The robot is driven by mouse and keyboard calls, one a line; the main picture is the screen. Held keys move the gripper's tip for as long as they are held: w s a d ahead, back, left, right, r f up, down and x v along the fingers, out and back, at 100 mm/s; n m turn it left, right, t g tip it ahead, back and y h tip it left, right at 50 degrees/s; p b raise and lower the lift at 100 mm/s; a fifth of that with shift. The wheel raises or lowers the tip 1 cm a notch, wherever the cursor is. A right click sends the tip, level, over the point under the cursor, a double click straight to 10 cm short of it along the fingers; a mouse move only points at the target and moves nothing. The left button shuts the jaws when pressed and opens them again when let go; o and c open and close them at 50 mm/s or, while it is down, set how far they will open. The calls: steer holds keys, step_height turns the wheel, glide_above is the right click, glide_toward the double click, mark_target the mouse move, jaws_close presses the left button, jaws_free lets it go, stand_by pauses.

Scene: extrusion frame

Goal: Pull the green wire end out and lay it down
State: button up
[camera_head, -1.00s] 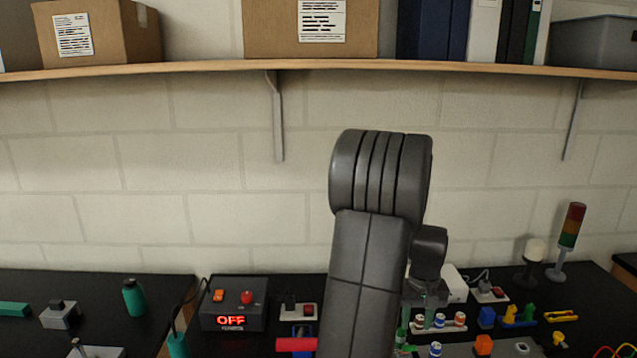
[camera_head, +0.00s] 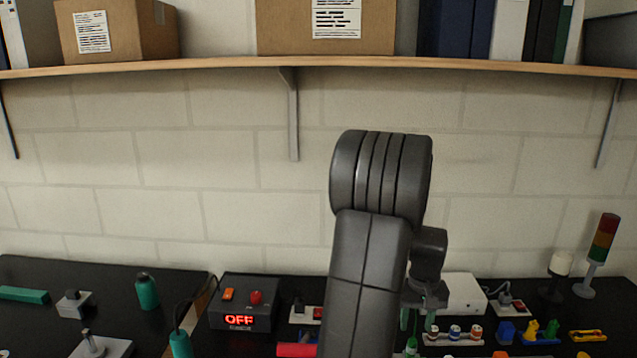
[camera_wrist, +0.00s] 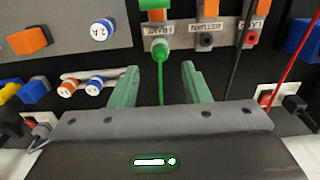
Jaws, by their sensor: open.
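The green wire (camera_wrist: 160,88) shows in the wrist view, running down from a green plug end (camera_wrist: 159,50) at the grey strip with the FRAME label. My gripper (camera_wrist: 160,72) is open, with one pale green finger on each side of the green wire. There is visible space between the wire and both fingers. In the head view my gripper (camera_head: 417,318) is small and points down over the bench, with a green piece (camera_head: 411,345) just below it. I cannot tell from the wrist view how deep the plug end sits.
A black wire (camera_wrist: 236,66) and a red wire (camera_wrist: 290,57) run close by on the right in the wrist view. Orange blocks (camera_wrist: 205,8) stand behind the strip. In the head view a control box reading OFF (camera_head: 241,303) and a signal tower (camera_head: 603,240) flank the arm.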

mark_target(413, 341)
step_height(413, 341, down, 8)
steer(key=b, duration=0.5)
steer(key=shift+c, duration=0.4)
stand_by(0.4)
jaws_close()
steer(key=shift+r, duration=0.1)
steer(key=shift+r, duration=0.1)
steer(key=shift+r+p, duration=2.1)
steer(key=shift+r, duration=0.75)
steer(key=shift+r, duration=0.1)
